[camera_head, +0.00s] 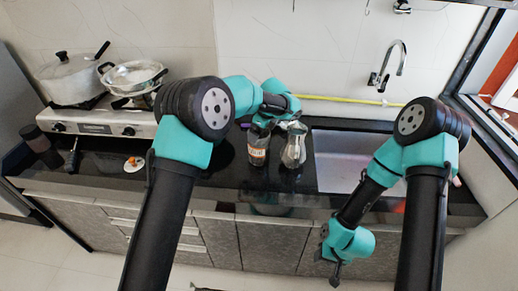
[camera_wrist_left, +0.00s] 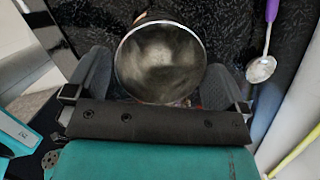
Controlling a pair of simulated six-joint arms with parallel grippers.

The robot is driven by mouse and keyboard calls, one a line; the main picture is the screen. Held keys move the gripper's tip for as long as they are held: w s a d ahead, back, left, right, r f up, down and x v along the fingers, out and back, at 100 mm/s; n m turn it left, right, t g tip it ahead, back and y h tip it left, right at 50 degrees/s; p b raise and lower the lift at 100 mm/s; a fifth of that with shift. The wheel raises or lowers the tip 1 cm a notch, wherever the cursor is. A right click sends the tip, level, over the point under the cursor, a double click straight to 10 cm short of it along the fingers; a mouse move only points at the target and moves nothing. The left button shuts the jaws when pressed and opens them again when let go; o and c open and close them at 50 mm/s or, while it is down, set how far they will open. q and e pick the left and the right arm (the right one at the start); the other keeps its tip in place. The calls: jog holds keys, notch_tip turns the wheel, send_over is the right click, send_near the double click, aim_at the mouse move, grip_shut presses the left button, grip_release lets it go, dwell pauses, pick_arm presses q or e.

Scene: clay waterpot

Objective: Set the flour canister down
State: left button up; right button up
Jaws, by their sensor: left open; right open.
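The flour canister (camera_head: 258,152), a jar with a pale label, stands upright on the dark counter, left of the sink. My left gripper (camera_wrist_left: 157,62) is open, with one finger on each side of a round, metallic canister top (camera_wrist_left: 160,60). I cannot tell whether the fingers touch it. In the head view the left wrist hangs just above the canister and hides its top and the fingers. My right gripper (camera_head: 335,280) is open and empty, low in front of the cabinets, away from the canister.
A silvery pot (camera_head: 294,150) stands close to the right of the canister. A ladle with a purple handle (camera_wrist_left: 272,12) lies nearby. The sink (camera_head: 340,165) and tap (camera_head: 385,75) are to the right. A stove (camera_head: 95,122) with a large pot (camera_head: 70,80) and pan (camera_head: 132,76) is left.

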pick_arm(q)
jog(key=x, duration=0.3)
jog(key=shift+f, duration=0.35)
jog(key=shift+c, duration=0.4)
jog(key=c, duration=1.6)
jog(key=shift+o, duration=0.2)
jog(key=shift+d+r, duration=0.1)
jog(key=s+r, duration=0.2)
jog(key=s, duration=0.6)
jog(key=s+r, duration=0.3)
jog(key=s, duration=0.5)
jog(key=shift+d+f, duration=0.1)
